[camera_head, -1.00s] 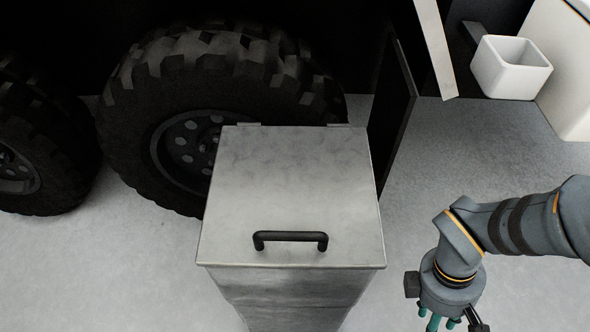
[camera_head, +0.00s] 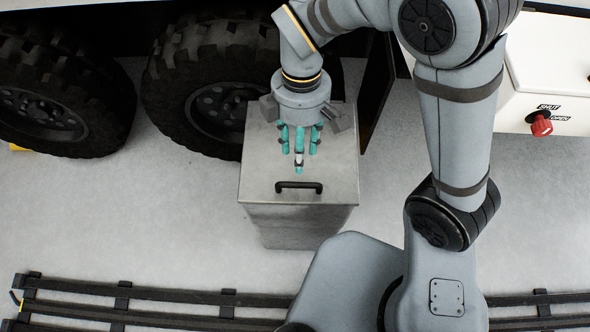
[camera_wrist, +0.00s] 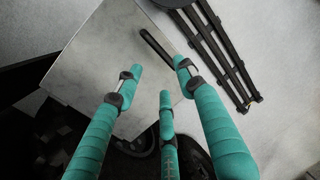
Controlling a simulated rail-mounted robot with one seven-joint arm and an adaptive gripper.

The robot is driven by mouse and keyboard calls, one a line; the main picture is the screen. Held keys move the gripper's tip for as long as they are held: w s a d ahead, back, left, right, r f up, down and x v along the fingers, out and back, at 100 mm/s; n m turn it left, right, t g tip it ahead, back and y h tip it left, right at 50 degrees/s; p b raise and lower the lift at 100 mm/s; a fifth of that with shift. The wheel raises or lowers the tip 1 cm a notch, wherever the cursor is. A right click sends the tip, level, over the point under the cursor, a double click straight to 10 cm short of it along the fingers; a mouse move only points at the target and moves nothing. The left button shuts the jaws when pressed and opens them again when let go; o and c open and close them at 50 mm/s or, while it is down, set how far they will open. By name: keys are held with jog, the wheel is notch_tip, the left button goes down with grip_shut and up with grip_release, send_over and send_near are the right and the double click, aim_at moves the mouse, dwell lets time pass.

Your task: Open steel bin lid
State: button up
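The steel bin (camera_head: 280,228) stands on the floor in front of the wheels, with its flat grey lid (camera_head: 262,165) closed. A black bar handle (camera_head: 298,186) sits near the lid's front edge. My gripper (camera_head: 299,160) hangs over the lid, just behind the handle in the head view. In the wrist view, my gripper (camera_wrist: 150,85) has its teal fingers spread with nothing between them. The lid (camera_wrist: 100,60) and the handle (camera_wrist: 157,46) lie beyond the fingertips, and the handle looks clear of them. The height above the lid is hard to tell.
Large black tyres (camera_head: 215,85) stand behind and left of the bin. A black rail (camera_head: 150,300) runs along the floor in front. A white box with a red knob (camera_head: 541,126) is at the right. Floor left of the bin is clear.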

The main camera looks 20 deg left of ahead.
jog(key=b, duration=0.2)
send_over(299, 177)
jog(key=s+d, duration=0.1)
jog(key=s, duration=0.2)
jog(key=f, duration=0.9)
jog(key=shift+w+d+f, duration=0.1)
jog(key=shift+w+f, duration=0.15)
jog(key=shift+f, duration=0.15)
jog(key=c, duration=0.3)
grip_shut()
